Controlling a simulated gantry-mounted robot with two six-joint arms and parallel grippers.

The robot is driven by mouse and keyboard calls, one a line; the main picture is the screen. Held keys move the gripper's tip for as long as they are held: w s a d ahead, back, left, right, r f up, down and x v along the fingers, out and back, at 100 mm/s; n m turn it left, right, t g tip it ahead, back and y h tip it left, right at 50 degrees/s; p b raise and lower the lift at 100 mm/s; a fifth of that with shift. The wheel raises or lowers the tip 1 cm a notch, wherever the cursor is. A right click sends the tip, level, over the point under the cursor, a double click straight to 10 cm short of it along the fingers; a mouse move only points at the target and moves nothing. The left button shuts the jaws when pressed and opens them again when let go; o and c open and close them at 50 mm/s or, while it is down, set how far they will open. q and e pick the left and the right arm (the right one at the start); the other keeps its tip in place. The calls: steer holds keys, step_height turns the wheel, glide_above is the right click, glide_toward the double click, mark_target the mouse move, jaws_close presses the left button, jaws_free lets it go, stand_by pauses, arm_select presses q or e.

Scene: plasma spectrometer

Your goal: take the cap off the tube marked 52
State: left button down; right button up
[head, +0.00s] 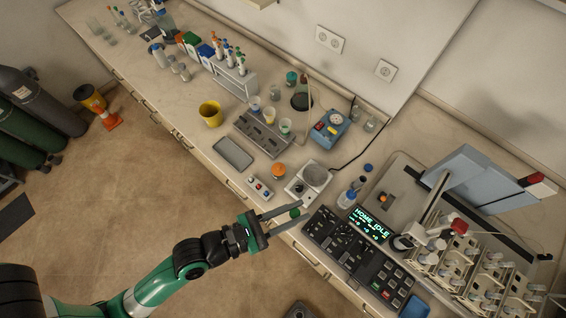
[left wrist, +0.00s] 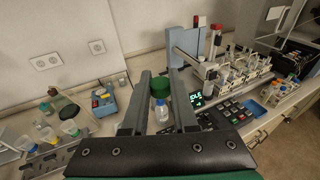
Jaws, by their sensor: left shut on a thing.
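My left gripper (head: 283,220) is shut on a green cap (head: 294,213), held up in front of the bench edge, near the control panel. In the left wrist view the green cap (left wrist: 160,86) sits between the two fingertips. I cannot make out a tube body on it. Several capped tubes (head: 229,57), with orange, red, blue and green tops, stand in a white rack (head: 237,84) at the back of the bench. Their markings are too small to read, so I cannot tell which is 52. My right gripper is not in view.
A dark tray with cups (head: 262,136), a yellow cup (head: 211,113) and a blue device (head: 330,129) stand on the bench. A round-topped device (head: 314,176) and the control panel (head: 360,250) are close to the gripper. Blue-capped bottles (head: 349,196) stand behind it.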

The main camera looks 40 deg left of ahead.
arm_select(q)
steer(key=shift+d+r, duration=0.3)
steer(key=w+a+f+n+t+y, duration=0.1)
steer(key=a+f+n+y, duration=0.3)
steer(key=a+f, duration=0.7)
steer(key=shift+w+f+y, duration=0.4)
steer(key=shift+f+y, duration=0.4)
steer(key=shift+y, duration=0.2)
steer(key=shift+a, duration=0.1)
